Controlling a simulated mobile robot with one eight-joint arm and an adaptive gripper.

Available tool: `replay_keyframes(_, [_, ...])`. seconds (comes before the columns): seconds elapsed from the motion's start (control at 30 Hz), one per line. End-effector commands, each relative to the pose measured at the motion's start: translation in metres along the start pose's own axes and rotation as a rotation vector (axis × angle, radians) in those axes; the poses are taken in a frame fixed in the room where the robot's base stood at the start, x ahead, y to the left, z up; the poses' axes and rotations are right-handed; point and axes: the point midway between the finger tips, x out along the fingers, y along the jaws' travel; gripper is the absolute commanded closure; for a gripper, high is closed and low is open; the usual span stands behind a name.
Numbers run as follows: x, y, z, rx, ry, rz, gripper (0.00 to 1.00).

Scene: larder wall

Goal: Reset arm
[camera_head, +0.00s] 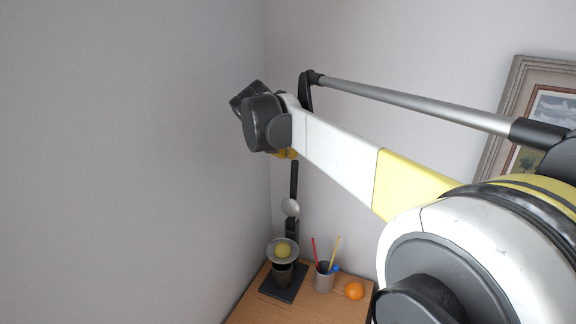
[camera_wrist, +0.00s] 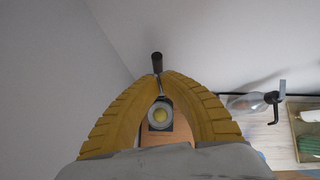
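My gripper (camera_head: 286,154) is high near the wall corner in the head view, with only a little of its yellow fingers showing. In the wrist view, the two yellow fingers (camera_wrist: 162,77) arch together until their tips nearly meet. I cannot tell whether they touch or pinch anything. Just below the gripper stands what looks like a lever press, with a raised black handle (camera_head: 294,180) and a pale round head (camera_head: 290,207). The handle's end (camera_wrist: 157,60) shows beyond the fingertips. A yellow fruit (camera_head: 283,250) lies in the pan below; it also shows between the fingers (camera_wrist: 160,115).
The press's dark base (camera_head: 283,292) stands on a wooden table (camera_head: 308,303). A cup with pencils (camera_head: 323,282) and an orange (camera_head: 354,290) are to its right. A framed picture (camera_head: 510,95) hangs on the wall. A clear glass thing (camera_wrist: 247,102) shows at right in the wrist view.

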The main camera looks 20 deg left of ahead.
Motion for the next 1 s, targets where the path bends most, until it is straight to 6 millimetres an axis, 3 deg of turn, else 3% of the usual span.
replay_keyframes(0.17, [-0.006, -0.002, 0.004, 0.005, 0.0, 0.0, 1.0])
replay_keyframes(0.27, [-0.004, -0.02, -0.001, 0.08, 0.008, -0.005, 1.0])
replay_keyframes(0.37, [-0.001, -0.065, -0.018, 0.288, 0.029, -0.015, 1.0])
replay_keyframes(0.47, [-0.001, -0.129, -0.052, 0.619, 0.057, -0.034, 1.0])
replay_keyframes(0.6, [-0.006, -0.218, -0.122, 1.156, 0.086, -0.072, 1.0])
replay_keyframes(0.7, [-0.011, -0.271, -0.183, 1.541, 0.095, -0.103, 1.0])
replay_keyframes(0.83, [-0.014, -0.323, -0.275, 2.044, 0.095, -0.147, 1.0])
replay_keyframes(1.0, [-0.009, -0.362, -0.398, 2.663, 0.073, -0.196, 1.0])
